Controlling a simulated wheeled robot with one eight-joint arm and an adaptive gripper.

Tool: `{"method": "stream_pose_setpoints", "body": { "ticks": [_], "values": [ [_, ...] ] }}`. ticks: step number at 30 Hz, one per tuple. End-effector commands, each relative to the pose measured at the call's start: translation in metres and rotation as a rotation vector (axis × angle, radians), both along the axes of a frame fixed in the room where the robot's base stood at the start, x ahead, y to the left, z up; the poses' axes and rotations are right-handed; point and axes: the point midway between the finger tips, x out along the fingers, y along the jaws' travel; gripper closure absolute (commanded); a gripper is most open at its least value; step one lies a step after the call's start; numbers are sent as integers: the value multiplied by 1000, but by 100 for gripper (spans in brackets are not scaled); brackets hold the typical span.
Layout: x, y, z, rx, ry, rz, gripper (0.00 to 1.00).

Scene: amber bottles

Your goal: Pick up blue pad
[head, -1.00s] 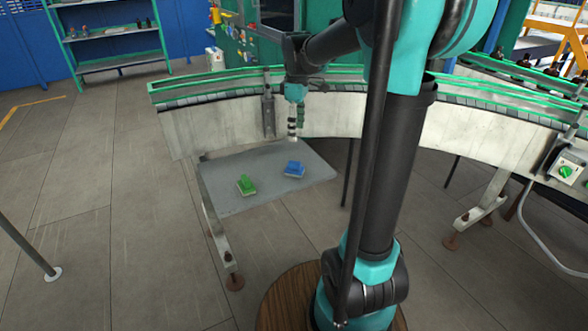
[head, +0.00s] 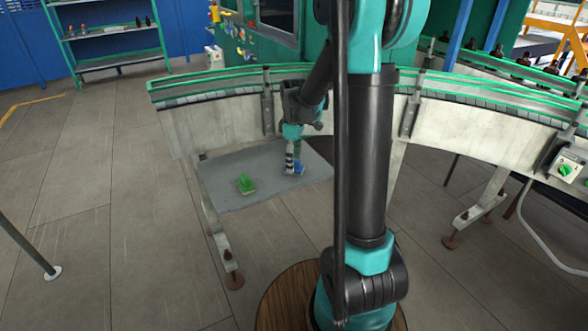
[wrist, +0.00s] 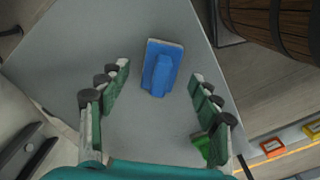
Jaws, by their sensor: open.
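The blue pad (head: 295,168) lies on a grey metal shelf (head: 222,190) below the conveyor, its handle facing up. In the wrist view, the blue pad (wrist: 161,68) sits between and slightly ahead of the open fingers of my gripper (wrist: 160,82), with space on both sides. In the head view, my gripper (head: 292,163) points down right at the pad and partly covers it. A green pad (head: 246,184) lies to the left on the same shelf. In the wrist view, the green pad (wrist: 201,146) is partly hidden behind the right finger.
The curved conveyor (head: 225,112) with green rails runs just behind and above the shelf. A shelf leg (head: 222,235) stands at the front left. A rack (head: 105,35) with bottles stands far back left. Open floor (head: 110,220) lies to the left.

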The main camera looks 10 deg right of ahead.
Motion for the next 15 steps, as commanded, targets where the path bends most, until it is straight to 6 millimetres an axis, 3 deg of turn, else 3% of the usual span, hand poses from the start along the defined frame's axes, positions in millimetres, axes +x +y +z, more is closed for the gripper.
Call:
{"method": "stream_pose_setpoints", "body": {
  "ticks": [4,12,15],
  "values": [
    [0,0,-15,0,0,0,36],
    [-1,0,-19,0,0,-1,36],
    [-1,0,-19,0,0,-1,46]
  ]
}}
